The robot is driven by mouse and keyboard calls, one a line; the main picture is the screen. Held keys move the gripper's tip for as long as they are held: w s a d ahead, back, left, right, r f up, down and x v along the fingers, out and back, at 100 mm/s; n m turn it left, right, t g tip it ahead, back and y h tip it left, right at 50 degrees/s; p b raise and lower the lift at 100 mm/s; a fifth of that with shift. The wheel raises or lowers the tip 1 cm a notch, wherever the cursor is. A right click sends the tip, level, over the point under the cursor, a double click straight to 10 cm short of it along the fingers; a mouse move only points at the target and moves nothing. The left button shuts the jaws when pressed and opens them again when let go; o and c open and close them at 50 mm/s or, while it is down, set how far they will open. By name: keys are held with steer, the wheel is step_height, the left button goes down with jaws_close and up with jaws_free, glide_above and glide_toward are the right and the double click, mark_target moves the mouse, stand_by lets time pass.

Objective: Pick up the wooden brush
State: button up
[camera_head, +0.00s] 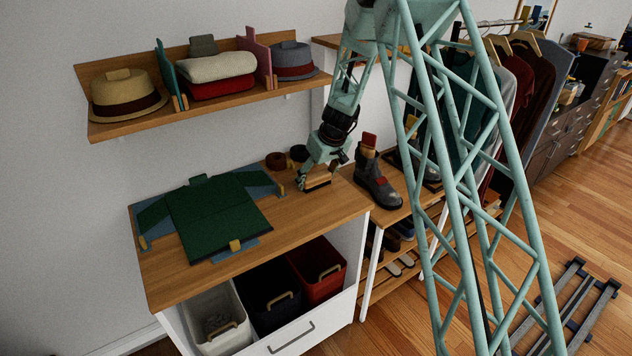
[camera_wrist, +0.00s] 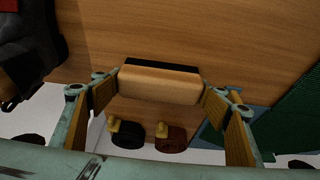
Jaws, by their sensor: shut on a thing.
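The wooden brush (camera_wrist: 160,84) is a light wooden block with a dark strip along its far side. It lies between the two wood-coloured fingers of my gripper (camera_wrist: 162,92) in the wrist view, and the fingers are shut on it. In the head view my gripper (camera_head: 318,178) points down over the right end of the desk top, with the brush (camera_head: 318,184) low between its fingers. I cannot tell whether the brush touches the desk or is just above it.
A dark boot (camera_head: 375,180) stands just right of my gripper. A shelf (camera_head: 215,107) with hats hangs above left. The desk's front right is clear.

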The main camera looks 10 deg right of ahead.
mark_target(315, 174)
steer(key=shift+r, duration=0.15)
steer(key=shift+r+p, duration=0.3)
steer(key=shift+r, duration=1.4)
steer(key=shift+s+d, duration=0.1)
steer(key=shift+s, duration=0.25)
steer(key=s+d+b, duration=0.1)
steer(key=s, duration=0.4)
steer(key=s+d+r+b, duration=0.1)
steer(key=s+b, duration=0.1)
steer(key=s, duration=0.3)
steer(key=s+d+b, duration=0.1)
steer(key=s, duration=0.4)
steer(key=shift+r+b, duration=0.15)
steer(key=shift+b, duration=0.2)
